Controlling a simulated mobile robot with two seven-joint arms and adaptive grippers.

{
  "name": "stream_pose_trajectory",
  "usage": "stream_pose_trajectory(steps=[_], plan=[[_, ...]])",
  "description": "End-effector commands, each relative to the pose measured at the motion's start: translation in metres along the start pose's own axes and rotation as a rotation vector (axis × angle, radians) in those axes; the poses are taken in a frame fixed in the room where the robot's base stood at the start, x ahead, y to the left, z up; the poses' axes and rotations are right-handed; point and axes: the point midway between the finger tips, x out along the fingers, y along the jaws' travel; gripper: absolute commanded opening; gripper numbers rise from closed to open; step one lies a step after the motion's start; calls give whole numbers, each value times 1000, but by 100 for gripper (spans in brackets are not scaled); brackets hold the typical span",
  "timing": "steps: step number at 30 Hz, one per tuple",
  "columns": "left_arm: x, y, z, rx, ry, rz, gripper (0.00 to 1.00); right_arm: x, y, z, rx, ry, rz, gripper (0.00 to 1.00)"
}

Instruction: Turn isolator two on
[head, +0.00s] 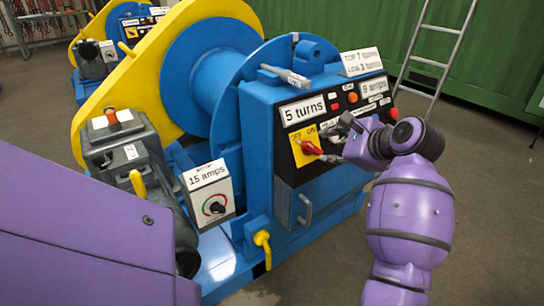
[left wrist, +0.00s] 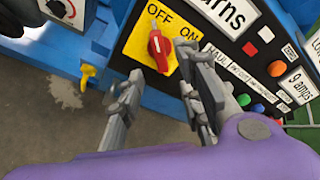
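A red rotary switch (head: 311,147) sits on a yellow plate (head: 297,156) marked OFF and ON, on the blue winch's black panel. In the left wrist view the red switch (left wrist: 158,46) has its narrow end by the word OFF and its broad handle pointing down the picture. I cannot read a number for this isolator. My left gripper (head: 342,132) is just right of the switch in the head view. In the left wrist view the left gripper (left wrist: 164,78) is open, its grey fingers either side of the handle's lower end. Contact is not clear. My right gripper is not in view.
The panel's buttons and the "9 amps" label (head: 374,87) are close to my left gripper. A "15 amps" dial box (head: 210,194) stands left of the panel. A ladder (head: 440,62) leans by a green container (head: 490,40). Another winch (head: 128,30) stands behind.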

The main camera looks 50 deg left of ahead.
Motion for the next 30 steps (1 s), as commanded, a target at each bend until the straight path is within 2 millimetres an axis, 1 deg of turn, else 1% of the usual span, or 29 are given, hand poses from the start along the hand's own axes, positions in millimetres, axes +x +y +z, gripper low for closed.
stream_pose_trajectory(steps=[6,9,12,16,23,26,30], plan=[[37,0,2,2,-6,-1,33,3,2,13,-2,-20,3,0],[52,0,2,3,-7,-1,33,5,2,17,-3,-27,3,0],[62,0,2,4,-6,-1,33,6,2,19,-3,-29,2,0],[68,0,2,4,-6,-2,33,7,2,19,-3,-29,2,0],[69,-1,2,4,-5,-3,33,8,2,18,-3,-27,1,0],[69,-1,2,4,-5,-3,22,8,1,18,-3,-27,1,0],[69,-1,2,4,-5,-3,4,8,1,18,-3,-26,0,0]])
